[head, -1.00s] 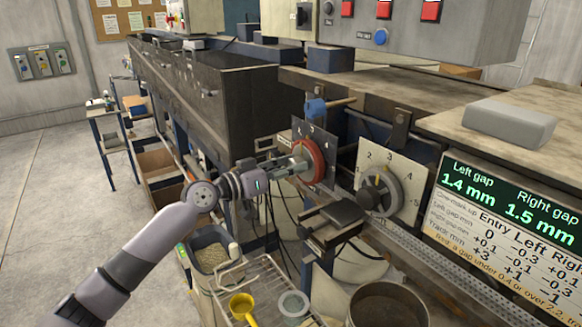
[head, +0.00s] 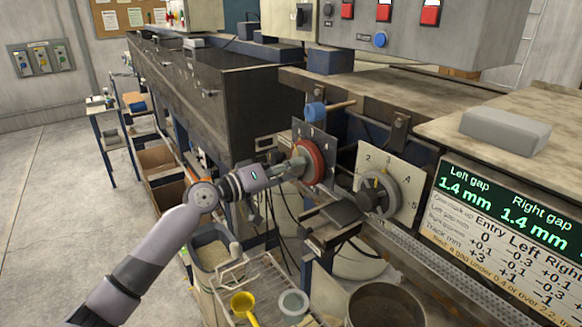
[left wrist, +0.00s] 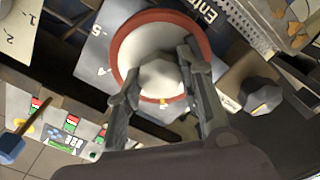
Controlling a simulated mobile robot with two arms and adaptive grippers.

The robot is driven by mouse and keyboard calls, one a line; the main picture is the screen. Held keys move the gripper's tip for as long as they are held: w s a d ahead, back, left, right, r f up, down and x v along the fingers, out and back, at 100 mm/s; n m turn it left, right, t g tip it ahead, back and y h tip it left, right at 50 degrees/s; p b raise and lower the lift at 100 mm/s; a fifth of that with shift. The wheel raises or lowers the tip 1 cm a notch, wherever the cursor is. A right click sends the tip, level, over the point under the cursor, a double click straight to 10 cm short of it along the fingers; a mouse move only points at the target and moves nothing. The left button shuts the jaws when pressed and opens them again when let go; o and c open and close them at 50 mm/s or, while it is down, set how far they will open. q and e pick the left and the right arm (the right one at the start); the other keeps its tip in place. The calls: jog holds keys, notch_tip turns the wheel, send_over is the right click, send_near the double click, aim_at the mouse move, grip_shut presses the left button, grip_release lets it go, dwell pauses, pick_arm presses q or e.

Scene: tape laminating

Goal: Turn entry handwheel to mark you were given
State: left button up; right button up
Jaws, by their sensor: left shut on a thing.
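The red-rimmed entry handwheel (head: 309,162) stands in front of a dark dial plate on the machine's side. In the left wrist view the handwheel (left wrist: 128,56) shows its red ring, pale face and a grey hub, with part of the word "Entry" beside it. My left gripper (head: 291,167) is at the wheel's front, and in the left wrist view its fingers (left wrist: 160,95) are closed on the hub from both sides. A display (head: 508,205) reads left gap 1.4 mm and right gap 1.4 mm. My right gripper is not in view.
A second, grey handwheel (head: 377,194) on a pale dial plate is to the right. A wire rack with a yellow scoop (head: 243,306) and a bucket (head: 388,305) stand below.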

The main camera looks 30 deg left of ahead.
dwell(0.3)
pick_arm(q)
jog(key=o, duration=1.2)
jog(key=v, duration=1.2)
jog(key=shift+f, duration=0.1)
